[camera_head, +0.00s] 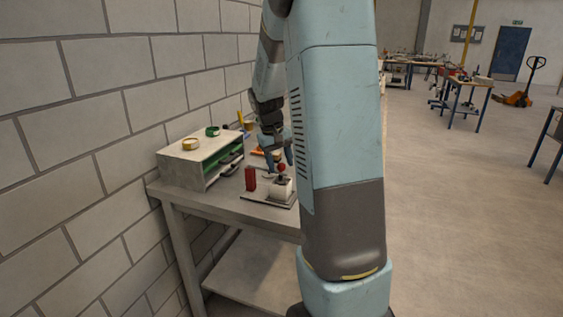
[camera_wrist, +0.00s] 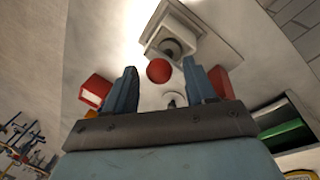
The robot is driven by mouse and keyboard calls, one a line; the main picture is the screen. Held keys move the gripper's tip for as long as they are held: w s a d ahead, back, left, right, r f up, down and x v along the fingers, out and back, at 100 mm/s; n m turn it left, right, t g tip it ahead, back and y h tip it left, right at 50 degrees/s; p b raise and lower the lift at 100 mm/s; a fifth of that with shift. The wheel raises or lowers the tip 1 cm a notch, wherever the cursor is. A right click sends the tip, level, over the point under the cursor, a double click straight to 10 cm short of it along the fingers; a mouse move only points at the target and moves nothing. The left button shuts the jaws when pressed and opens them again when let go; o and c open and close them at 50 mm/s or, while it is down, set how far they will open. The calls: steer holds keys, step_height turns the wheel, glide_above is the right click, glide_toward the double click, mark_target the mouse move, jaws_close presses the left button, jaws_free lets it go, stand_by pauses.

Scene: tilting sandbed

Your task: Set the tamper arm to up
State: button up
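The tamper appears to be the small pale device (camera_head: 281,188) on a flat plate on the workbench, with a dark joint and a red ball knob (camera_head: 281,168) on top. In the wrist view its pale base (camera_wrist: 205,38) is at the top, and the red ball (camera_wrist: 159,70) shows between my fingertips. My gripper (camera_head: 279,159) points down just above the device. Its two fingers stand apart, one on each side of the ball in the wrist view, with gaps visible. I cannot tell the arm's exact tilt.
A red block (camera_head: 250,179) stands left of the device. A pale shelf box (camera_head: 182,167) with green inside and small rings on top stands at the bench's left, by the block wall (camera_head: 120,90). Other benches are far right; the floor (camera_head: 455,210) between is clear.

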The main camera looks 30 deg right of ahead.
jaws_close()
stand_by(0.3)
